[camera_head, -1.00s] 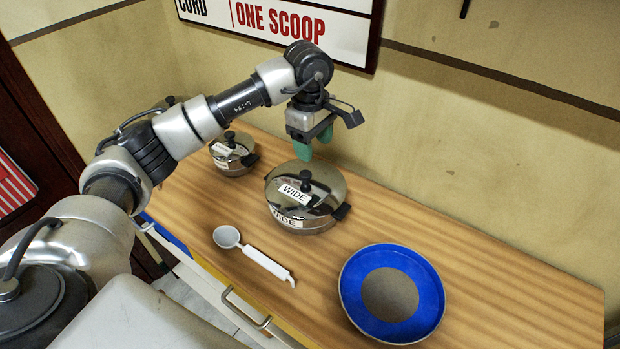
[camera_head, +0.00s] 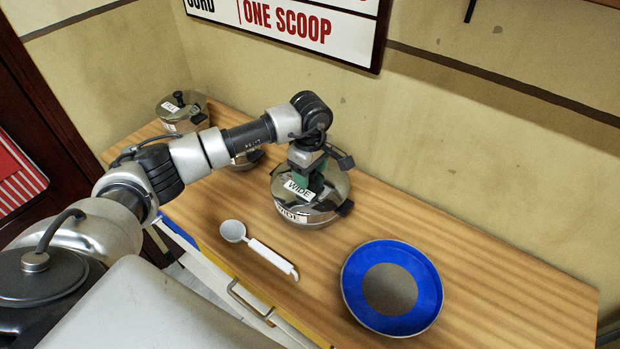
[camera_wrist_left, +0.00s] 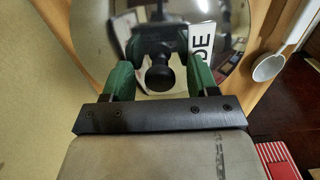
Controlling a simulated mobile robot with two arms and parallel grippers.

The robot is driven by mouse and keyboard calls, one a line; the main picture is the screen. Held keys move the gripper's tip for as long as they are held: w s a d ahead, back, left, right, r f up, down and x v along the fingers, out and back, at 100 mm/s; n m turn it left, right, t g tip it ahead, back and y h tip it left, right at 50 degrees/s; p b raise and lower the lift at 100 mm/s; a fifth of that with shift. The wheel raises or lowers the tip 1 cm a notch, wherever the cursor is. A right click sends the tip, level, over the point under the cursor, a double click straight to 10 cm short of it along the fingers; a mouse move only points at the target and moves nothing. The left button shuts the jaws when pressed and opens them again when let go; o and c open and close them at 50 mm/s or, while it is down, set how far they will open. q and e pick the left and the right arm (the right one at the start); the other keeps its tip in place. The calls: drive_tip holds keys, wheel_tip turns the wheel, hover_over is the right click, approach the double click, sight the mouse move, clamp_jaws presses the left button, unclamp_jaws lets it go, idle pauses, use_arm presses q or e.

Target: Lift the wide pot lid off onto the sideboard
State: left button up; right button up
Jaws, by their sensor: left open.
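The wide pot (camera_head: 290,214) stands on the wooden sideboard (camera_head: 480,272), labelled WIDE. Its shiny lid (camera_head: 334,190) sits on top, with a white WIDE label and a black knob. In the left wrist view the lid (camera_wrist_left: 185,20) lies ahead, and its black knob (camera_wrist_left: 160,76) is between my fingers. My left gripper (camera_head: 310,180) is over the lid's middle, pointing down; in the wrist view its green fingers (camera_wrist_left: 160,80) are open on either side of the knob, with gaps. The knob is hidden in the head view. My right gripper does not show.
A white scoop (camera_head: 258,248) lies in front of the pot. A blue-and-grey round dish (camera_head: 425,285) sits to the right. A smaller pot (camera_head: 244,160) and another lidded pot (camera_head: 172,118) stand at the left. The sideboard's right end is clear.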

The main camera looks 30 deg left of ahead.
use_arm(q)
drive_tip(key=c, duration=1)
drive_tip(key=shift+c, duration=0.2)
drive_tip(key=shift+r, duration=0.6)
wheel_tip(320, 180, up, 2)
drive_tip(key=shift+r+b, duration=0.25)
drive_tip(key=shift+b, duration=0.4)
drive_tip(key=w+d+r+b, duration=0.2)
drive_tip(key=w+d+r, duration=0.2)
drive_tip(key=d+r, duration=0.3)
drive_tip(key=d, duration=0.4)
drive_tip(key=shift+r+b, duration=0.15)
drive_tip(key=shift+b, duration=0.2)
